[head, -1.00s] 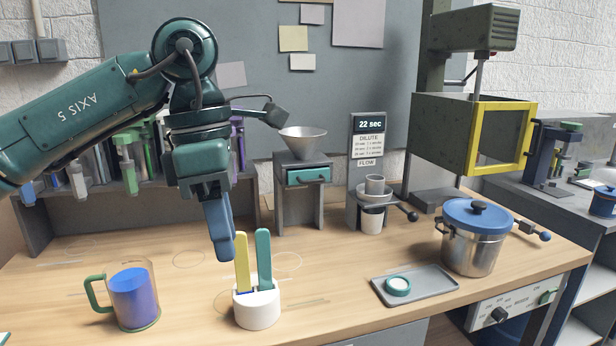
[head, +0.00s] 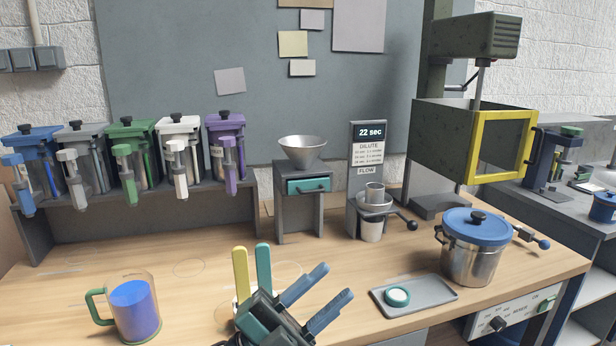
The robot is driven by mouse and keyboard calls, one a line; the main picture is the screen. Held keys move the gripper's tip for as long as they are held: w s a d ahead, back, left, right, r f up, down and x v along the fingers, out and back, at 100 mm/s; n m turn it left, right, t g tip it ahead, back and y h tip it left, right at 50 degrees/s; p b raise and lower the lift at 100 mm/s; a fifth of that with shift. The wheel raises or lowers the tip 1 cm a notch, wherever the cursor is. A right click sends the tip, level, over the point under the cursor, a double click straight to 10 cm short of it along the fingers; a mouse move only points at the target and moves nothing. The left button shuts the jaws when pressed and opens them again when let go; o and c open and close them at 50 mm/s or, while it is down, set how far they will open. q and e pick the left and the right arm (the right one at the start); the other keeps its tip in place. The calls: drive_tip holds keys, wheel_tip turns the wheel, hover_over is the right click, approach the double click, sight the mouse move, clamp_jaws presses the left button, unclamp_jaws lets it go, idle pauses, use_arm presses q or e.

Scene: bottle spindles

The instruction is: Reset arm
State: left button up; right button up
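My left gripper (head: 337,280) is low in the head view at the bottom centre. Its two blue fingers are spread apart and point up and to the right, with nothing between them. Its dark green body hides most of a white holder (head: 236,306), in which a yellow stick (head: 241,272) and a teal stick (head: 264,268) stand upright. I cannot tell whether the gripper touches the holder. My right gripper is not in view.
A green-handled mug with blue contents (head: 135,308) stands at the left. A grey tray (head: 437,291) with a teal-ringed disc, and a blue-lidded pot (head: 474,257), stand at the right. Several coloured dispensers line the back shelf (head: 150,200). The table's left middle is clear.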

use_arm(q)
drive_tip(key=w+a+f+n+t+y, duration=0.2)
drive_tip(key=a+f+n+t+y, duration=0.3)
drive_tip(key=f+n+t+y, duration=0.6)
drive_tip(key=s+a+f+n+g+y, duration=0.3)
drive_tip(key=s+f+n, duration=0.1)
drive_tip(key=f, duration=0.3)
drive_tip(key=s+a+f+n+g+y+p, duration=0.1)
drive_tip(key=s+a+f+n+g+y, duration=0.2)
drive_tip(key=s+f, duration=0.3)
drive_tip(key=s+a+f+n+g+y, duration=0.3)
drive_tip(key=s+a+f+n, duration=0.2)
drive_tip(key=f, duration=0.4)
drive_tip(key=shift+a+f+n+g+p, duration=0.15)
drive_tip(key=shift+f+n+g+p, duration=0.15)
drive_tip(key=shift+g+p, duration=0.1)
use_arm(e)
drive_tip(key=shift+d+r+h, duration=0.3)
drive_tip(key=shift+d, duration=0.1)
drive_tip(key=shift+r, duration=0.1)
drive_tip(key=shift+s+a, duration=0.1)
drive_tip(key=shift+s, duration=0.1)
